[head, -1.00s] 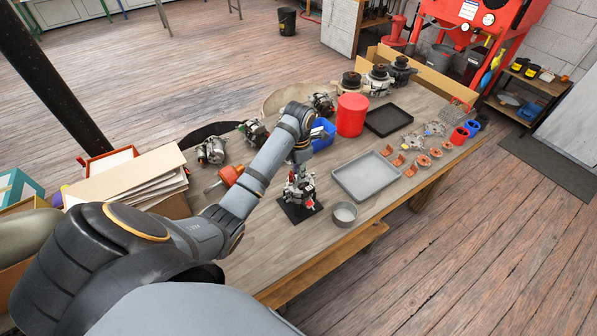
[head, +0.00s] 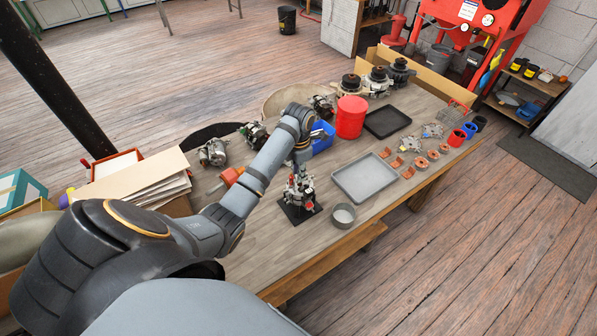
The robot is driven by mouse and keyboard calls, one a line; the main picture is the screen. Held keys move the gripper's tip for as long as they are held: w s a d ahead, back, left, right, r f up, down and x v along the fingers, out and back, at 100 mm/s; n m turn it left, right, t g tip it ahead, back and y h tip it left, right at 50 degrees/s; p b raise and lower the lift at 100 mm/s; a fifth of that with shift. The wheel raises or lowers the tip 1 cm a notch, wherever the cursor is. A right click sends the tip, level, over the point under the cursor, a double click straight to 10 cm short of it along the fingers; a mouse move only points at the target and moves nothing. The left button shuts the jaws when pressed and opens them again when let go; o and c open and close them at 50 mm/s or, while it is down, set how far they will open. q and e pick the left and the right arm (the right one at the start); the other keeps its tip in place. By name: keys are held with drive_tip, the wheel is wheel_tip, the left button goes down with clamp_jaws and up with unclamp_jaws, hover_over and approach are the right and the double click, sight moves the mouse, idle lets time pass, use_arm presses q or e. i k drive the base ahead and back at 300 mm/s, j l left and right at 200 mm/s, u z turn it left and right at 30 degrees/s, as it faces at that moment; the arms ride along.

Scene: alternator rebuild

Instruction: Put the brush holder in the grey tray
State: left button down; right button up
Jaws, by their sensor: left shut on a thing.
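My left gripper (head: 299,183) points down at the alternator assembly on a black base plate (head: 297,214) near the front of the bench. It is shut on a small part there, which I take to be the brush holder; the fingers and the clutter of metal and red parts hide its outline. The grey tray (head: 365,177) lies flat and empty just to the right of this gripper. My right gripper is not in view.
A red canister (head: 351,118), a blue bin (head: 322,136) and a black tray (head: 387,122) are behind. Several copper-coloured parts (head: 408,172) lie right of the grey tray.

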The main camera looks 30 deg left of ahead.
sight(369, 174)
drive_tip(key=i+l, duration=0.75)
drive_tip(key=i, duration=0.15)
